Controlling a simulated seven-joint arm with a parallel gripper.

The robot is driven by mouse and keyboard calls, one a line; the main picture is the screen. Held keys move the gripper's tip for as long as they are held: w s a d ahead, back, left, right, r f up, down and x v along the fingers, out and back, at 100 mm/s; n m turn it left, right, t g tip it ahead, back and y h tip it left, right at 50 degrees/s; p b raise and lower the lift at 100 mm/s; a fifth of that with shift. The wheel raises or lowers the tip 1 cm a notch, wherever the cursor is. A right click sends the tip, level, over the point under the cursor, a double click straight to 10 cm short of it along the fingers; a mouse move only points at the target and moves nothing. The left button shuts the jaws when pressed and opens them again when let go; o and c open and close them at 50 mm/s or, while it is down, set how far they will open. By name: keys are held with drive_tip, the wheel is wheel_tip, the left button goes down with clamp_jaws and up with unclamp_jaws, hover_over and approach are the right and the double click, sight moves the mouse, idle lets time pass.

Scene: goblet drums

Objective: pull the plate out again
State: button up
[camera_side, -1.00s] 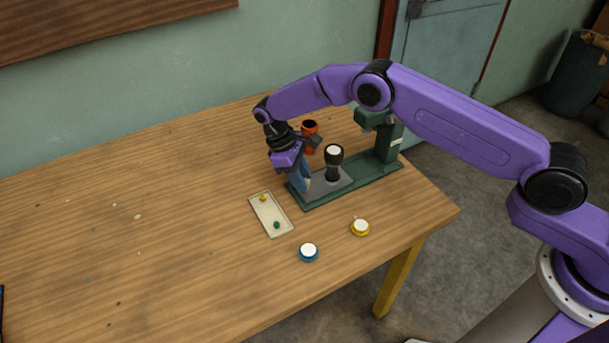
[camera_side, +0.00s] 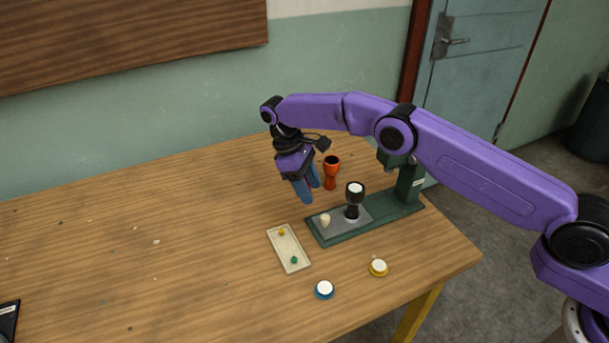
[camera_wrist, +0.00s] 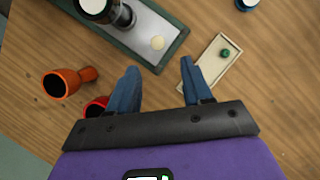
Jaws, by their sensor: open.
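The grey plate (camera_side: 366,217) lies on the green base of the press (camera_side: 408,190), at its left end, clear of the press head. A cream knob (camera_side: 325,220) stands near the plate's left end. A black goblet drum with a white head (camera_side: 354,198) stands upright on the plate. My gripper (camera_side: 308,193) is open and empty, above and behind the knob, apart from it. In the wrist view the plate (camera_wrist: 160,20) and its knob (camera_wrist: 158,43) show ahead of my open fingers (camera_wrist: 160,66), with nothing between the fingertips.
A cream tray (camera_side: 289,248) with small yellow and green pieces lies in front. Blue (camera_side: 324,289) and yellow (camera_side: 379,267) drums stand nearer.

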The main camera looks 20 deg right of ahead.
drive_tip(key=shift+v, duration=1.55)
drive_tip(key=shift+r, duration=0.1)
drive_tip(key=s+a+r+n+t, duration=0.15)
drive_tip(key=s+r, duration=0.25)
drive_tip(key=r, duration=0.4)
drive_tip(key=s+d+r+y, duration=0.1)
drive_tip(key=s+d+r, duration=0.15)
drive_tip(key=s, duration=0.25)
drive_tip(key=s+d+r, duration=0.1)
drive_tip(key=s+r, duration=0.2)
drive_tip(key=s, duration=0.3)
drive_tip(key=s+d+f+n+t+y, duration=0.1)
drive_tip(key=s+d, duration=0.8)
drive_tip(key=s, duration=0.3)
drive_tip(key=s+d+f+n+t+y, duration=0.1)
drive_tip(key=s+d, duration=0.9)
drive_tip(key=s, duration=0.3)
drive_tip(key=shift+d+y, duration=0.15)
drive_tip(key=shift+y, duration=0.15)
drive_tip(key=shift+s, duration=0.1)
